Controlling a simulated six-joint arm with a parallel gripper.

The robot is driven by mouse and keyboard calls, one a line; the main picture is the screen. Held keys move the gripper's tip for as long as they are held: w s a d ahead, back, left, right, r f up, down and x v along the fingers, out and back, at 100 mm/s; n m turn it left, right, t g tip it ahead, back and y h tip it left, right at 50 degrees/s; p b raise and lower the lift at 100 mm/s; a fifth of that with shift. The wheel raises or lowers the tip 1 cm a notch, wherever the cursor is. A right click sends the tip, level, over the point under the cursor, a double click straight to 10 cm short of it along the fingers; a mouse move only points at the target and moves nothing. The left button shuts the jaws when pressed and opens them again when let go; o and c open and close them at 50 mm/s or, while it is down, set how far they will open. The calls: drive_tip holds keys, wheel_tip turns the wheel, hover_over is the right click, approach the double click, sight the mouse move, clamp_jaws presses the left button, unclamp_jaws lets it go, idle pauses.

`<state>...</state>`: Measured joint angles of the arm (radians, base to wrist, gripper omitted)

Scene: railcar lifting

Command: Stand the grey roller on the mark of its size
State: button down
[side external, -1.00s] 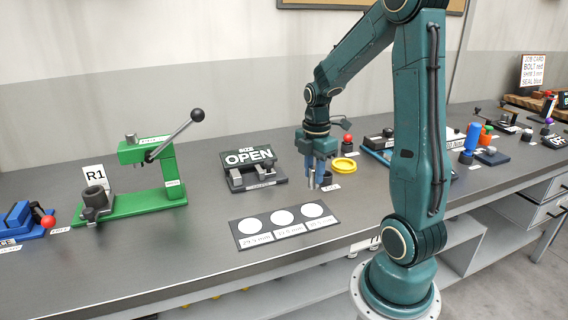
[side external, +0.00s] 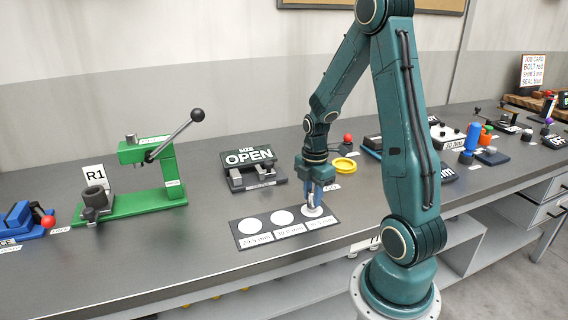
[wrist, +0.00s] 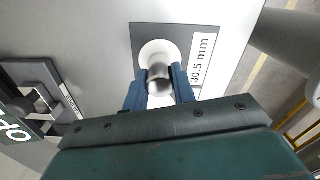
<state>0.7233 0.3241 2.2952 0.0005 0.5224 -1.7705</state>
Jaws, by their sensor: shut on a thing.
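My gripper (side external: 314,204) is over the rightmost mark (side external: 306,214) of a dark card with three white round marks. The wrist view shows my gripper (wrist: 160,85) shut on the grey roller (wrist: 160,75), a shiny cylinder between its blue jaws. The roller is above or on the white mark (wrist: 153,48) labelled 30.5 mm; I cannot tell whether it touches. In the side view the fingers mostly hide the roller. The middle mark (side external: 282,218) and left mark (side external: 252,224) are bare; the left label appears to read 29.5 mm.
A gauge (side external: 254,180) with a SIZE sign reading OPEN (side external: 248,157) stands behind the card. A yellow ring (side external: 344,164) and a red knob (side external: 347,138) are behind my gripper. A green lever press (side external: 150,170) stands left.

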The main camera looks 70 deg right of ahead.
drive_tip(key=shift+f, duration=0.2)
drive_tip(key=c, duration=1.1)
unclamp_jaws()
drive_tip(key=shift+c, duration=0.2)
drive_tip(key=shift+r, duration=0.1)
wheel_tip(320, 180, up, 12)
